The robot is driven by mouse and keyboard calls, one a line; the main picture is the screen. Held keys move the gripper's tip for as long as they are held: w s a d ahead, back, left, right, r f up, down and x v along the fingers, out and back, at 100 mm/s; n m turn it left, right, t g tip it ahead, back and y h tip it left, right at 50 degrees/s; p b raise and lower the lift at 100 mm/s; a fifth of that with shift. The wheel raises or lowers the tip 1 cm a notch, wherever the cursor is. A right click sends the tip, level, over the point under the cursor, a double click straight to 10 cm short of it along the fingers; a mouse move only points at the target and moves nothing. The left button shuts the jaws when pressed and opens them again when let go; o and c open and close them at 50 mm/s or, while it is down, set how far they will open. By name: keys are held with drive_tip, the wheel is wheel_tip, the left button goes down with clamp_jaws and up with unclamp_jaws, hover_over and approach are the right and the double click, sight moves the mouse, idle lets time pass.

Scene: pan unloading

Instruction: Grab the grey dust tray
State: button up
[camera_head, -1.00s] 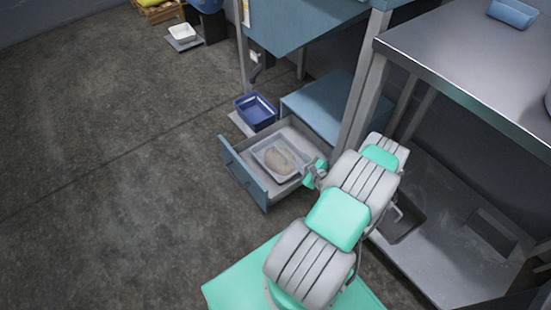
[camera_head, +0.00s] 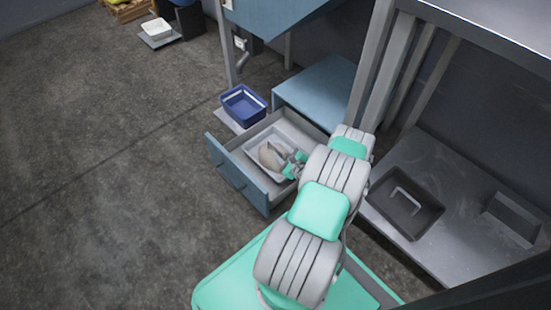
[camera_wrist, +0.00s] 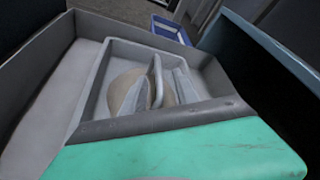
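The grey tray (camera_head: 253,159) sits inside an open drawer, with a tan rounded heap in it. In the wrist view the tray (camera_wrist: 96,84) fills the middle, and a thin grey upright loop, like a handle, stands over the heap (camera_wrist: 119,87). My gripper (camera_head: 290,162) reaches down over the tray's right part in the head view. In the wrist view its fingers (camera_wrist: 158,92) are apart, one on each side of the loop. I cannot tell whether either finger touches it.
A blue bin (camera_head: 243,106) stands just behind the drawer. A dark tray with a handle (camera_head: 404,208) rests on the low metal shelf at right. The floor at left is clear.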

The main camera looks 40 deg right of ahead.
drive_tip(key=shift+w+f, duration=0.45)
drive_tip(key=shift+w, duration=0.4)
drive_tip(key=shift+w+d, duration=0.2)
drive_tip(key=shift+w, duration=0.2)
drive_tip(key=shift+c, duration=0.3)
clamp_jaws()
drive_tip(key=shift+r, duration=0.15)
